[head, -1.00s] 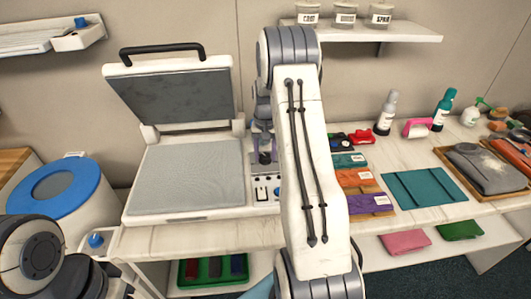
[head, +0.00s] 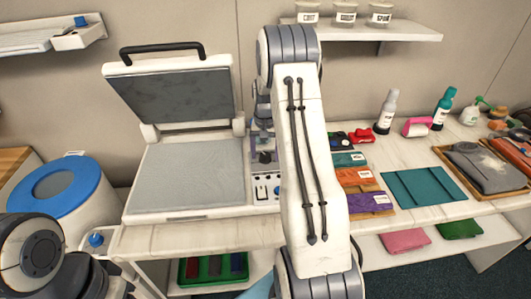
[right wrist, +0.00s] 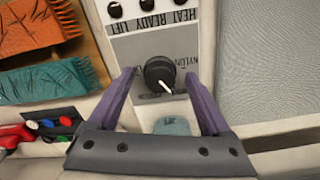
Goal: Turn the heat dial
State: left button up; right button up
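The heat dial (right wrist: 160,75) is a round black knob with a white pointer, on the grey panel (right wrist: 137,46) of the heat press. In the right wrist view its pointer slants to the lower right; "NYLON" is readable beside it and other marks are partly hidden. The dial also shows in the head view (head: 265,157). My right gripper (right wrist: 158,74) is open, its purple fingers on either side of the dial with gaps between. It holds nothing. My left gripper is out of view; only part of my left arm shows at lower left.
The press lid (head: 175,95) stands open above its grey platen (head: 190,175), left of the panel. Small black knobs labelled "HEAT READY LIFT" (right wrist: 148,22) line the panel. Coloured folded cloths (head: 362,178) lie right of my right arm. A blue-rimmed bin (head: 85,180) stands left.

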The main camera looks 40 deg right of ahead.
aim_at(265, 154)
notch_tip(265, 154, up, 10)
jog(key=b, duration=0.1)
jog(key=shift+r, duration=0.25)
dwell(0.6)
